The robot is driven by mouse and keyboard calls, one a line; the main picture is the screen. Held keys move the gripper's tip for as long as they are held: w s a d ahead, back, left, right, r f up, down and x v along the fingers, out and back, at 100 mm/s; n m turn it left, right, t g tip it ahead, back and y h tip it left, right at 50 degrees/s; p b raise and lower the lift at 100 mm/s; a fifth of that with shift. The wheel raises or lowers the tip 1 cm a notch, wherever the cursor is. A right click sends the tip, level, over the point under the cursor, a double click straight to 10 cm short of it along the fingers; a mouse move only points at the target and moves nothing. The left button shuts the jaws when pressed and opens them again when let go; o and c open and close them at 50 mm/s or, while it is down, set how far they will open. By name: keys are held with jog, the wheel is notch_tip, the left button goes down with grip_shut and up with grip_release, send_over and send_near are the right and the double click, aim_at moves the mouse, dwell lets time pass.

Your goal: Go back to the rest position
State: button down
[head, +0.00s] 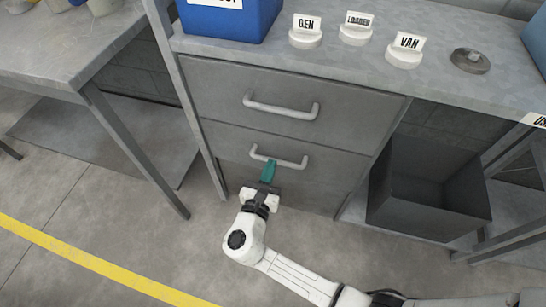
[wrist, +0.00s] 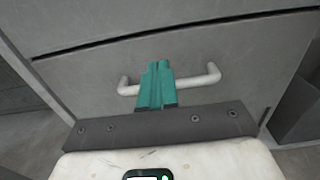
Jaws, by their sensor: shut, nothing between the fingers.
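My gripper (head: 268,171) has teal fingers and is in front of the lower drawer of the grey cabinet. In the wrist view the fingers (wrist: 157,84) are together with nothing between them. They overlap the middle of the lower drawer's handle (wrist: 196,80) in that view; I cannot tell whether they touch it. The same handle (head: 290,162) shows in the head view just above the fingertips. The upper drawer (head: 220,90) looks shut, with its own pale handle (head: 282,109). My white arm reaches in from the lower right.
The worktop (head: 420,90) carries a blue bin (head: 228,20), labelled white holders GEN (head: 306,38), LOADED (head: 355,32) and VAN (head: 404,55), and a metal disc (head: 470,61). A dark open bin (head: 430,195) stands right of the drawers. Open floor lies at lower left.

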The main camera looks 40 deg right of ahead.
jog(key=v, duration=0.7)
jog(key=shift+d, duration=0.1)
jog(key=s+d+f+m+g+y, duration=0.2)
jog(key=s+d+m+g+y, duration=0.3)
jog(key=s+m, duration=0.4)
jog(key=s+d+f+m+g+y, duration=0.3)
jog(key=s+d+m+g, duration=0.25)
jog(key=d+m, duration=0.4)
jog(key=s+a+r+m+t+y, duration=0.1)
jog(key=s+a+r+m+y, duration=0.3)
jog(key=s+a+m+y, duration=0.25)
notch_tip(320, 180, up, 13)
jog(key=w+p, duration=0.1)
jog(key=p, duration=1.3)
jog(key=shift+m, duration=0.3)
jog(key=shift+d, duration=0.2)
